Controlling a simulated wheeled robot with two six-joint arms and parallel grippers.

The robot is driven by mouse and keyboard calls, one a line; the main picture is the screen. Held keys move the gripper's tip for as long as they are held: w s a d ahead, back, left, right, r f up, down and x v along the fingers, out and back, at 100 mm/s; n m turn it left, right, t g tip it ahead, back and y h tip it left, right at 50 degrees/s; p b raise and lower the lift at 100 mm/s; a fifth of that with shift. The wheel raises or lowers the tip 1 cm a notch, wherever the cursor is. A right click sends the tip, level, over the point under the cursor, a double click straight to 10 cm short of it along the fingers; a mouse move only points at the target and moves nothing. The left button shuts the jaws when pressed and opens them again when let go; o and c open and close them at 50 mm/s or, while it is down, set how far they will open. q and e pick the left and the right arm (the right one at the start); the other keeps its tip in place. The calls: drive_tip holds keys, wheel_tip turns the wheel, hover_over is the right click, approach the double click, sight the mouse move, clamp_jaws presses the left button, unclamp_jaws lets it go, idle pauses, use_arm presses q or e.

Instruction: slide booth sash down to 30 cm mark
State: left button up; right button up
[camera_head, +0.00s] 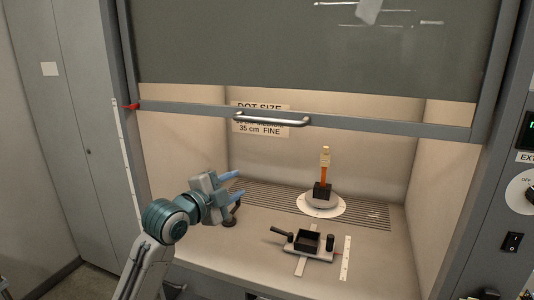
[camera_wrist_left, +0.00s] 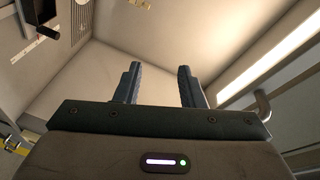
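The booth sash (camera_head: 310,45) is a dark pane in a grey frame, partly raised over the lit booth opening. A curved metal handle (camera_head: 271,119) sits on its bottom rail. A red pointer (camera_head: 130,106) at the sash's left end stands near the top of a white marked strip (camera_head: 126,165); its numbers are too small to read. My left gripper (camera_head: 240,184) is below and left of the handle, apart from it, in front of the opening. Its blue fingers are apart with nothing between them, as the left wrist view (camera_wrist_left: 158,78) also shows. My right gripper is not in view.
Inside the booth, a dark block with an orange and pale upright piece (camera_head: 325,175) stands on a round white disc (camera_head: 321,205). A sign (camera_head: 263,130) on the back wall is partly behind the handle.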

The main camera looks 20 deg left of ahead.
use_arm(q)
drive_tip(key=s+d+r+m+t+h, duration=0.15)
drive_tip(key=s+r+m, duration=0.35)
drive_tip(key=r, duration=0.6)
drive_tip(key=m+h, duration=0.2)
approach(264, 123)
drive_tip(key=w, duration=0.2)
drive_tip(key=p+x, duration=0.1)
drive_tip(key=x, duration=0.1)
drive_tip(key=p+x, duration=0.1)
drive_tip(key=x, duration=0.2)
drive_tip(key=p+x, duration=0.2)
drive_tip(key=x, duration=0.1)
drive_tip(key=shift+s+d+r, duration=0.3)
drive_tip(key=shift+d+r, duration=0.05)
drive_tip(key=shift+w+d, duration=0.15)
drive_tip(key=shift+w, duration=0.4)
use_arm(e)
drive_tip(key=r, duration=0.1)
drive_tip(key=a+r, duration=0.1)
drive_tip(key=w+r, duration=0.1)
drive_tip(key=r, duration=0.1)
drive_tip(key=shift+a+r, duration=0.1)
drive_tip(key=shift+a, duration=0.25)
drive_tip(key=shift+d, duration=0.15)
use_arm(q)
drive_tip(key=shift+f, duration=0.1)
clamp_jaws()
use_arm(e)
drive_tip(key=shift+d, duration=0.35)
